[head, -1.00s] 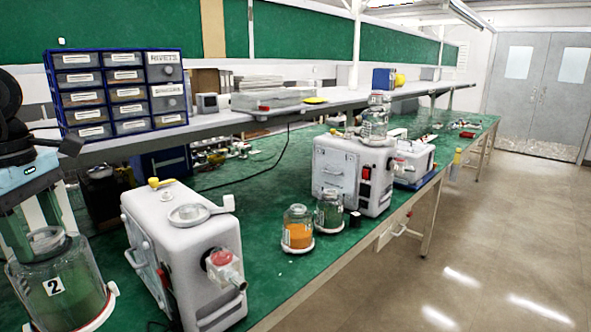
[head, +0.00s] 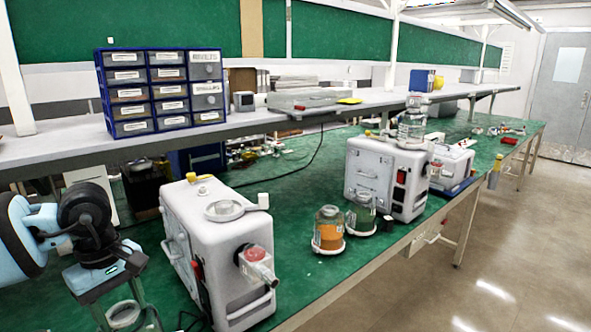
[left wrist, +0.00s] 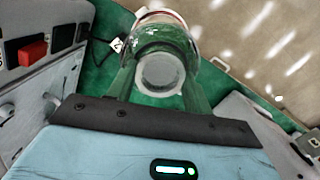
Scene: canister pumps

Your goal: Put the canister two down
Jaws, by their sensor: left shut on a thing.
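Canister two is a clear glass jar with a round lid knob. In the head view only its lid top (head: 123,314) shows at the bottom edge; the rest is cut off. My left gripper (head: 126,304) points down and is shut on it, left of the nearest white pump (head: 218,250). My right gripper is not in view.
A second pump (head: 385,180) with a jar on top (head: 412,128) stands farther back. Bare green bench (head: 290,205) lies between the pumps.

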